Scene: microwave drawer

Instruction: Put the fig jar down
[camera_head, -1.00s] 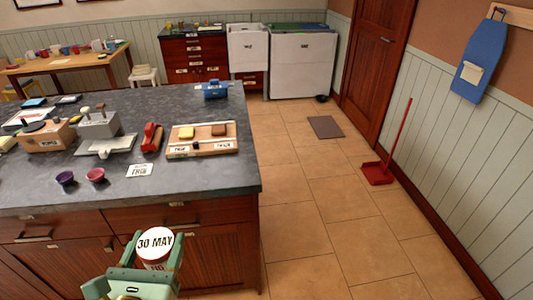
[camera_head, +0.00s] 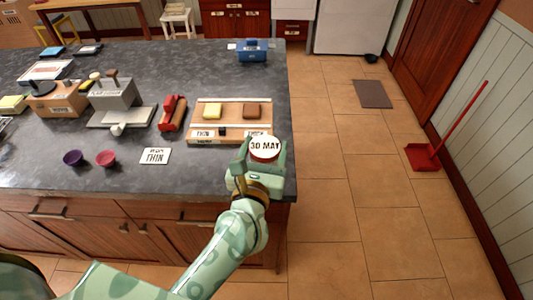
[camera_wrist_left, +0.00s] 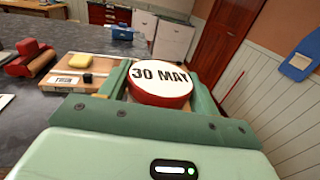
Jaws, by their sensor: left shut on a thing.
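The fig jar (camera_head: 265,147) shows its round white lid marked "30 MAY" with a red rim. My left gripper (camera_head: 262,158) is shut on it, with a green finger on each side, at the front right corner of the dark counter (camera_head: 215,178). The jar's lid also fills the middle of the left wrist view (camera_wrist_left: 160,85). Its lower part is hidden by the gripper, and I cannot tell whether its base touches the counter. The wooden board (camera_head: 232,137) with a yellow block and a brown block lies just behind the jar. My right gripper is not in view.
A card marked "THIN" (camera_head: 155,156), a purple cup (camera_head: 73,158) and a pink cup (camera_head: 106,158) are left of the gripper. A red tool (camera_head: 173,113) and a grey device (camera_head: 117,100) stand farther back. The counter's right edge drops to the tiled floor.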

